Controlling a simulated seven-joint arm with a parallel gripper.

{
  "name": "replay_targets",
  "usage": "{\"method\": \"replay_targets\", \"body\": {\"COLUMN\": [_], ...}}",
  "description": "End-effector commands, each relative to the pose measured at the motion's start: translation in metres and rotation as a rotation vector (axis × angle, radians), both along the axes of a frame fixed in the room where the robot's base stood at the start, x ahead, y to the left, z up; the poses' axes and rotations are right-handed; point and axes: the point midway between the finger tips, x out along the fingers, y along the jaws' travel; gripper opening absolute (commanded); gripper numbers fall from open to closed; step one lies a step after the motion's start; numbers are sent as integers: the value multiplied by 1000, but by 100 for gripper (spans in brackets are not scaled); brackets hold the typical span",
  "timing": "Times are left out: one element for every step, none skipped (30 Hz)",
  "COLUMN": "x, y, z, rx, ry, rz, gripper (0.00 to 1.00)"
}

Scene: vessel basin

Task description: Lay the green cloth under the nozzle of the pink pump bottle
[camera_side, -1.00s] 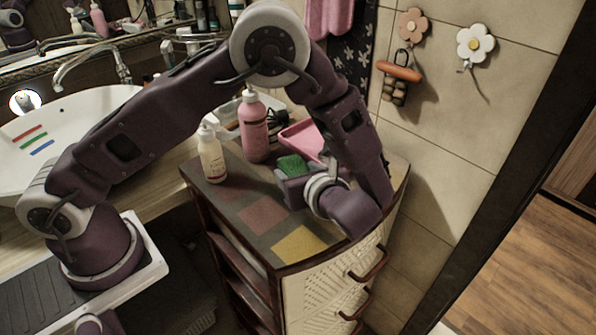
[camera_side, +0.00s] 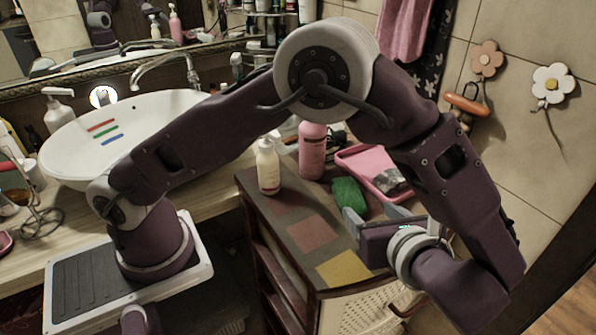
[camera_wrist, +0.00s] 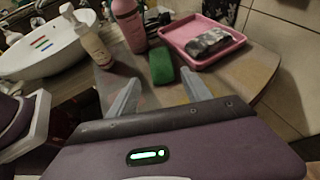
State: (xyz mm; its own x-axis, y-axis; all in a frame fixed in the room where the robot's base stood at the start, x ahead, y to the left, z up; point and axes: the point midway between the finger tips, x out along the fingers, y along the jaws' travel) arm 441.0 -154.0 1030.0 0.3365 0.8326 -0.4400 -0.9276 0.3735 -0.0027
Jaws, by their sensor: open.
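The green cloth (camera_side: 349,196) looks like a small folded block on the cabinet top. It lies in front of the pink tray and to the front right of the pink pump bottle (camera_side: 312,153). My arm hides the bottle's top and nozzle in the side view. The wrist view shows the cloth (camera_wrist: 161,66) just beyond my fingertips, and the pink bottle (camera_wrist: 129,26) behind it to the left, its top cut off by the frame edge. My gripper (camera_side: 373,214) is open and empty, low over the cabinet top, its fingers pointing toward the cloth.
A white pump bottle (camera_side: 268,168) stands left of the pink one. The pink tray (camera_side: 349,158) holds a grey patterned item. A white basin (camera_side: 75,140) is at left. The cabinet top's colored squares (camera_side: 312,233) are bare. The tiled wall is close on the right.

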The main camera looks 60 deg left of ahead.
Motion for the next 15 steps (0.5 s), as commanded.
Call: {"method": "replay_targets", "body": {"x": [0, -2, -6, -11, -17, -29, -39, -51, -68, -81, -94, -112, -125, -137, -150], "y": [6, 12, 23, 34, 46, 62, 74, 84, 96, 104, 110, 116, 118, 119, 119], "z": [7, 13, 24, 35, 46, 60, 70, 78, 89, 97, 103, 110, 115, 118, 121], "rx": [-25, -54, -112, -166, -230, -324, -398, -473, -576, -655, -736, -847, -930, -1010, -1111], "ry": [-12, -22, -44, -66, -93, -137, -175, -216, -277, -330, -385, -468, -531, -595, -677], "rz": [24, 52, 107, 160, 223, 318, 393, 471, 576, 657, 742, 854, 936, 1016, 1114], "gripper": [57, 57, 57, 57, 57, 57, 57, 57, 57, 57, 57, 57, 57, 57, 57]}}
